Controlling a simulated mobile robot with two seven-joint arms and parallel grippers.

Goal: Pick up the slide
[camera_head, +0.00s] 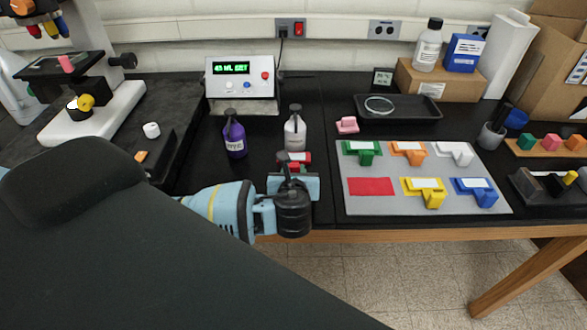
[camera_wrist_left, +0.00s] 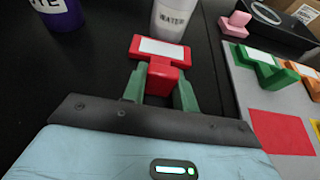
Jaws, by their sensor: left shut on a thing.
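The red slide (camera_head: 300,157) has a red block-like grip and a white label on its flat part. It shows large in the left wrist view (camera_wrist_left: 161,48). My left gripper (camera_head: 292,178) is shut on its red grip, with a green finger on each side in the left wrist view (camera_wrist_left: 160,90). The label end points away from the gripper, toward the white WATER bottle (camera_head: 295,128). I cannot tell whether the slide touches the black bench. My right gripper is not in view.
A grey board (camera_head: 420,207) right of the gripper holds green, orange, white, yellow and blue slides and a bare red patch (camera_head: 371,186). A purple bottle (camera_head: 234,135) stands left of the WATER bottle. A pink piece (camera_head: 347,125) and a black tray (camera_head: 420,108) lie behind the board.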

